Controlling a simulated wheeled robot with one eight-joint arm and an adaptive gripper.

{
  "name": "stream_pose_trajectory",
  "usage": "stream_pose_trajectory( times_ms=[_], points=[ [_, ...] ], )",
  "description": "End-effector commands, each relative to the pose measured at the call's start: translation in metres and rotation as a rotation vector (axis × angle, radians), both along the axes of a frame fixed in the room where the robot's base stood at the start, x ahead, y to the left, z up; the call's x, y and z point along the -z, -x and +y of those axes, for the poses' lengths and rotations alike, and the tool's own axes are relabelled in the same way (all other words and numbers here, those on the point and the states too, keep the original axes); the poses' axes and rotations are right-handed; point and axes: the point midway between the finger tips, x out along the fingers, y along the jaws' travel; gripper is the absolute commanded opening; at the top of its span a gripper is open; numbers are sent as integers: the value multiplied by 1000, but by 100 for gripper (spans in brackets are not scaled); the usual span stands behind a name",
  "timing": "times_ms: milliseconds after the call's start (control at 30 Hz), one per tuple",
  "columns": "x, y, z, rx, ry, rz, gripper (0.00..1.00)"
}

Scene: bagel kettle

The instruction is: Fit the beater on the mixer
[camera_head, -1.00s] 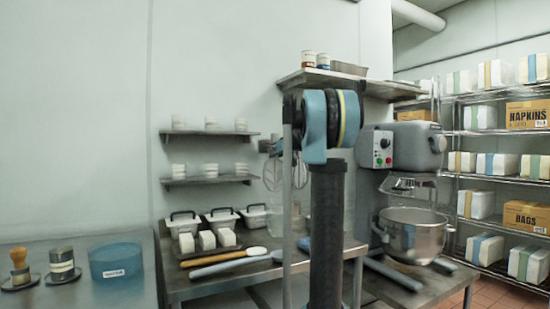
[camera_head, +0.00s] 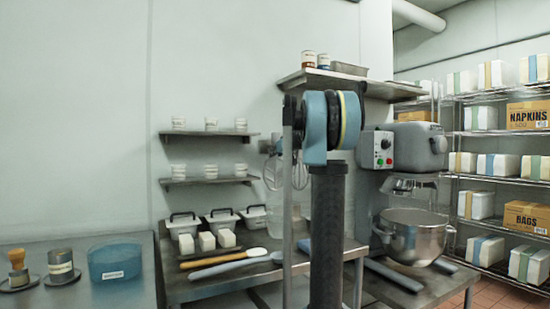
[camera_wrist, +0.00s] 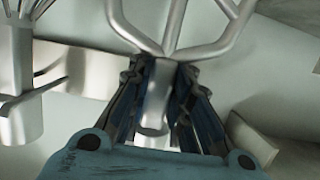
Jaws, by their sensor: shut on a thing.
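The mixer (camera_head: 408,146) stands on the right of the steel bench in the head view, grey with a red and a green button. Its steel bowl (camera_head: 418,238) sits below the head. In the wrist view my gripper (camera_wrist: 158,72) is shut on the metal shank of the beater (camera_wrist: 173,25). The beater's branching bars spread from the shank to the top of the view, and its far end is out of frame. In the head view my own arm and column block the middle, and the gripper cannot be made out there.
A hanging whisk (camera_head: 272,173) shows beside my arm. Another metal tool (camera_wrist: 20,110) is at the left of the wrist view, close to the beater. A shelf (camera_head: 345,79) juts out above the bench. White tubs and utensils lie at bench left; a wire rack (camera_head: 462,255) stands right.

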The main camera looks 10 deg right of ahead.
Motion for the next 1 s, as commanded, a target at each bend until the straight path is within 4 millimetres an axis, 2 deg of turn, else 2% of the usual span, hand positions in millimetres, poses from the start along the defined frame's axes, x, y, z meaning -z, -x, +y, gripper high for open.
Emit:
stream_pose_trajectory(
  times_ms=[33,1000],
  points=[
    [-8,1,-4,11,-8,-6,0],
    [-5,53,-20,7,-4,-3,0]
  ],
)
